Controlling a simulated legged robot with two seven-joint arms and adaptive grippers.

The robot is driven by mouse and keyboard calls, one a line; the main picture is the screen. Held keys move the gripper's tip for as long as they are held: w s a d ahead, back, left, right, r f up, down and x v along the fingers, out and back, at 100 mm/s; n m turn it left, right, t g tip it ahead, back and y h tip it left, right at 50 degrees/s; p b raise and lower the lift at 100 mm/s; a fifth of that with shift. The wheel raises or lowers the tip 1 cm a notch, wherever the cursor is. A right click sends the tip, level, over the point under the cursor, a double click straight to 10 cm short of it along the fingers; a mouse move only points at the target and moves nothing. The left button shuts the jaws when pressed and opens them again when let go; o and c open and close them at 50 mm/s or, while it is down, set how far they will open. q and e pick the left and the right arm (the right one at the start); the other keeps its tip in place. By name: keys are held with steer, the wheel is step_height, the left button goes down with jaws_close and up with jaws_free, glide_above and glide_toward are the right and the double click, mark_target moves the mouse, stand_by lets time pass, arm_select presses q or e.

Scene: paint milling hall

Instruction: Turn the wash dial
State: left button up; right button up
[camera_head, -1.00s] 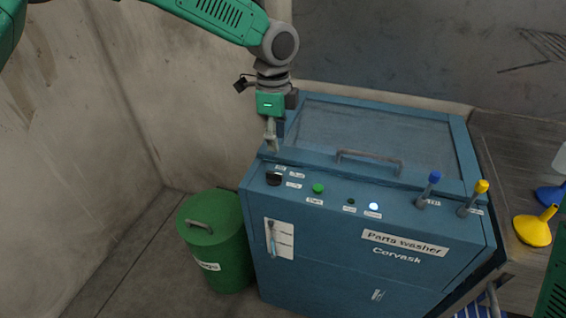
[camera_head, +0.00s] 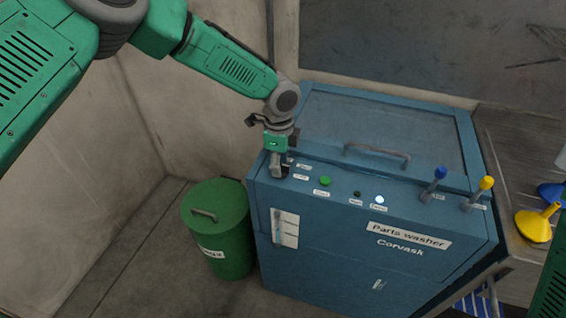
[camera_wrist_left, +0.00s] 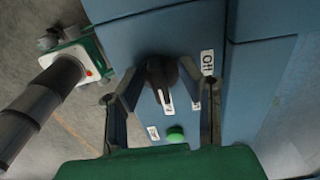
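The wash dial (camera_wrist_left: 162,75) is a dark knob with a white pointer mark, on the parts washer's blue control panel (camera_head: 317,202). In the left wrist view it lies between the two fingertips. My left gripper (camera_head: 278,172) points down over the panel's left end and hides the dial in the head view. In the left wrist view my left gripper (camera_wrist_left: 159,70) has its fingers apart, one on each side of the dial. Small gaps seem to show; contact is not clear. My right gripper is not in view.
Right of the dial are a green button (camera_head: 325,181), a lit white lamp (camera_head: 379,199) and blue (camera_head: 440,172) and yellow (camera_head: 486,183) levers. The lid handle (camera_head: 377,151) rises behind. A green bin (camera_head: 228,245) stands left of the washer. A yellow funnel (camera_head: 533,229) is at right.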

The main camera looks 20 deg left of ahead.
arm_select(q)
steer(key=shift+a+f, duration=0.15)
steer(key=shift+a, duration=0.3)
steer(key=shift+s+d, duration=0.1)
steer(key=shift+d, duration=0.7)
jaws_close()
steer(key=shift+d, duration=0.3)
steer(key=shift+a, duration=0.4)
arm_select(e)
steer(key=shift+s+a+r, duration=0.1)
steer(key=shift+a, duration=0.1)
